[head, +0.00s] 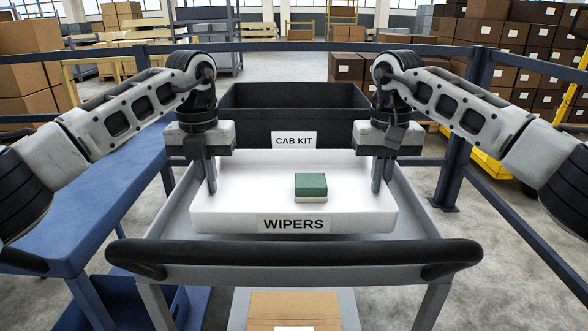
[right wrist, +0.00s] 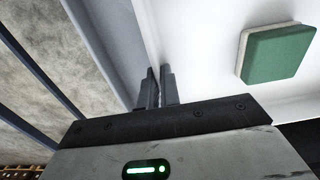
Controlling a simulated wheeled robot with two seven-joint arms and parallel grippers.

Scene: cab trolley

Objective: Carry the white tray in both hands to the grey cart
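The white tray (head: 360,222), labelled WIPERS, is level within the outline of the grey cart (head: 425,212). I cannot tell whether it rests on the cart or hangs just above it. A green and cream block (head: 311,187) lies in the tray, right of its middle. My left gripper (head: 206,188) is shut on the tray's left wall. My right gripper (head: 381,188) is shut on the right wall. In the right wrist view its fingers (right wrist: 157,88) straddle the thin wall of the tray (right wrist: 205,45), and the block (right wrist: 275,55) shows inside.
A black bin (head: 330,100) labelled CAB KIT stands on the cart behind the tray. The cart's black handle bar (head: 295,259) crosses the near side. A blue table (head: 110,200) is at the left. Dark rails (head: 515,205) and stacked cartons stand around.

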